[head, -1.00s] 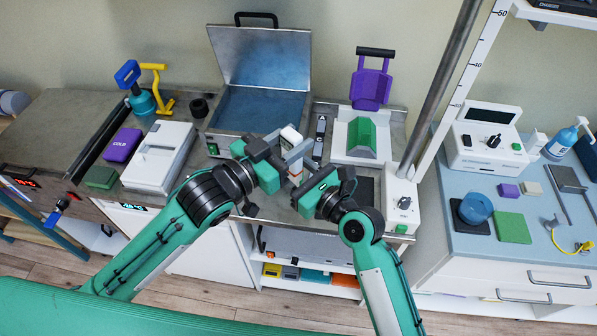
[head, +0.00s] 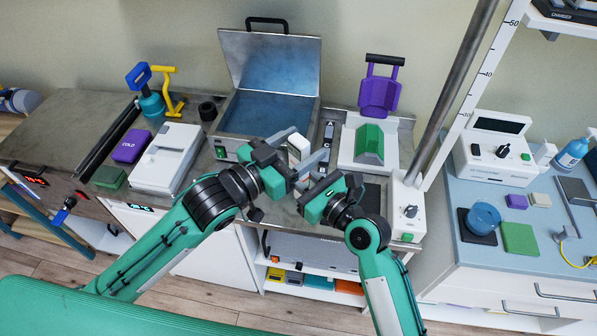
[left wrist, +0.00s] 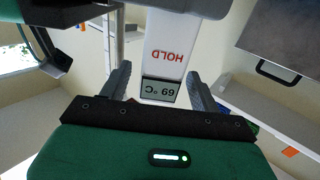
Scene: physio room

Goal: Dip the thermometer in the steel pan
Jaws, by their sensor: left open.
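The thermometer is a white body marked HOLD (left wrist: 167,55) with a grey display reading 69 °C. In the left wrist view it lies between the two spread fingers of my left gripper (left wrist: 160,88). In the head view a white part (head: 281,138), seemingly the thermometer, shows behind my left gripper (head: 308,157); the rest is hidden. My left gripper is open. My right gripper (head: 318,194) is close by, lower right of it; its jaws cannot be made out. The steel pan (head: 221,127), with blue liquid inside and its lid raised, stands just behind the left gripper.
A white device (head: 166,160) and a purple COLD pack (head: 131,146) lie left of the pan. A white unit with a green block (head: 368,142) stands right, beside a sloping metal pole (head: 452,90). A blue side table (head: 472,255) is at far right.

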